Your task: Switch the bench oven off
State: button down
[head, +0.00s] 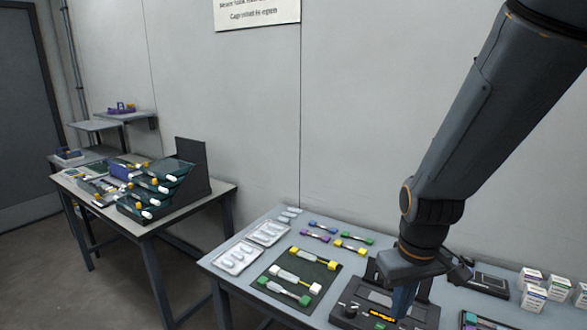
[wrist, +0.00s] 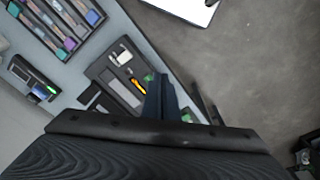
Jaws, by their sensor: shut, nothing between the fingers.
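A dark, flat bench unit with a lit orange strip, which looks like the bench oven (head: 346,312), sits near the front of the right table. It also shows in the wrist view (wrist: 100,70), with a pale switch or knob, the orange strip and a green spot beside my fingers. My gripper (head: 401,304) points down over the unit's right part, its blue fingers together and empty. In the wrist view the gripper (wrist: 160,100) hides part of the unit. I cannot tell whether the fingertips touch it.
A small dark device (head: 491,283) stands behind to the right, near several white boxes (head: 533,298). A dark mat (head: 327,268) with capped pieces and white trays (head: 236,258) lies to the left. Another table (head: 212,195) with a dark rack stands farther left, across a floor gap.

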jog(key=w+d+f+n+g+b, duration=0.1)
jog(key=w+d+n+g+b, duration=0.1)
jog(key=w+d+n+b, duration=0.55)
jog(key=shift+n+y, duration=0.4)
jog(key=shift+n, duration=0.35)
jog(key=s+f, duration=0.1)
jog(key=f, duration=0.3)
jog(key=s+d+f, duration=0.1)
jog(key=f, duration=0.3)
jog(key=s+f, duration=0.1)
jog(key=f, duration=0.3)
jog(key=shift+s+d+f+p, duration=0.1)
jog(key=shift+d+f+p, duration=0.05)
jog(key=shift+f+p, duration=0.25)
